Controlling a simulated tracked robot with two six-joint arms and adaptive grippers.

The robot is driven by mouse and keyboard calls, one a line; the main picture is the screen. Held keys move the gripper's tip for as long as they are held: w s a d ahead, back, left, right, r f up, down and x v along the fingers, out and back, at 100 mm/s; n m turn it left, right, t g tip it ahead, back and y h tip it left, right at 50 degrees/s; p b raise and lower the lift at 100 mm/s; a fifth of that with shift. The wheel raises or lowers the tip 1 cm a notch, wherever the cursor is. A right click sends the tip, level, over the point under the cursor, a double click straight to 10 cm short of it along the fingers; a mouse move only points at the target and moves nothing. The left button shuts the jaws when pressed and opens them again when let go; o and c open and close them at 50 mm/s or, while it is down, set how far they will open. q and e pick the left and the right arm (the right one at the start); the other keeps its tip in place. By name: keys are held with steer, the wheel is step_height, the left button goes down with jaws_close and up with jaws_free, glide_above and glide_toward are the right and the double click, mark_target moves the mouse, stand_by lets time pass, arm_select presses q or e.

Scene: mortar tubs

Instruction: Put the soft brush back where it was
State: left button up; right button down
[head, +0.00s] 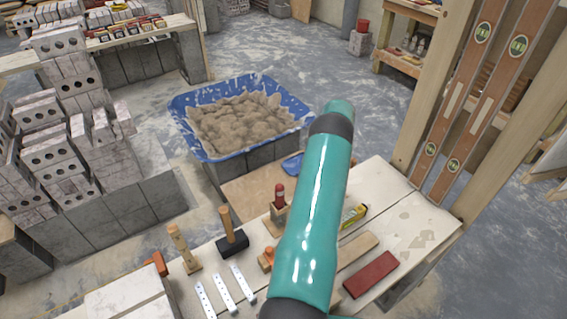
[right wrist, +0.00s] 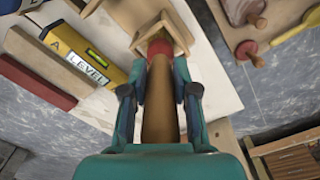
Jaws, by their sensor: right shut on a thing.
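In the right wrist view my right gripper (right wrist: 160,95) is shut on a brown round handle (right wrist: 157,110), which I take to be the soft brush. A red part (right wrist: 160,47) shows at its far end, at the opening of a square wooden holder (right wrist: 182,27). The brush's far end is hidden there, and I cannot tell how deep it sits. My left gripper is in neither view.
A yellow level (head: 353,215) and a red block (head: 371,275) lie right of my arm. A black-headed hammer (head: 232,243) and a red-topped item (head: 279,194) in a wooden stand are left of it. A blue mortar tub (head: 183,130) stands behind.

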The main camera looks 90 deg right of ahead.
steer(key=shift+f+b, duration=0.3)
steer(key=shift+f, duration=0.1)
stand_by(0.6)
steer(key=c, duration=0.8)
jaws_free()
steer(key=shift+r, duration=0.1)
